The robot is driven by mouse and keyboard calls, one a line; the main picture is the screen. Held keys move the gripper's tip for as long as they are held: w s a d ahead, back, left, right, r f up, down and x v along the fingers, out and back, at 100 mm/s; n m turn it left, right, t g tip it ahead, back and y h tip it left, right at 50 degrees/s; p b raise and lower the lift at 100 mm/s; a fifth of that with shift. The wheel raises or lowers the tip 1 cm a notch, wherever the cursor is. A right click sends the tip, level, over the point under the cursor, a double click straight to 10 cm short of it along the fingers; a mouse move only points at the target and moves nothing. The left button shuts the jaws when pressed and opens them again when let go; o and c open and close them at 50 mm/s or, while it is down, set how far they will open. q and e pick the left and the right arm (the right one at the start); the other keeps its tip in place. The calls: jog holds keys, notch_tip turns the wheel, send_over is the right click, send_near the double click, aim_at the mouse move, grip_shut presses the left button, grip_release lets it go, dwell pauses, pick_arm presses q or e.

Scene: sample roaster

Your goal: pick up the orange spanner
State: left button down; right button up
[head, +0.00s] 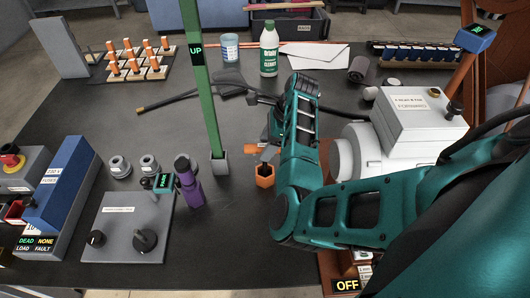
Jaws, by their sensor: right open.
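A small orange piece (251,149) shows just left of my right gripper, and an orange six-sided piece (265,176) stands on the dark table just below it. These look like the orange spanner or parts of it, but the arm hides much of this spot and I cannot tell whether they are joined. My right gripper (263,154) is open, low over the table and close to both orange pieces. Its fingers are small and partly hidden. I cannot tell whether they touch the orange. My left gripper is not in view.
A green post (202,90) marked UP stands close left of my right gripper. A purple-handled tool (187,180) and grey panel (128,228) lie further left. A white machine (415,117) stands right. A bottle (269,50) stands behind. The table's middle left is fairly clear.

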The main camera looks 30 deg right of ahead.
aim_at(265, 164)
jog(key=x, duration=0.3)
jog(key=shift+w+f, duration=0.1)
grip_shut()
dwell(0.4)
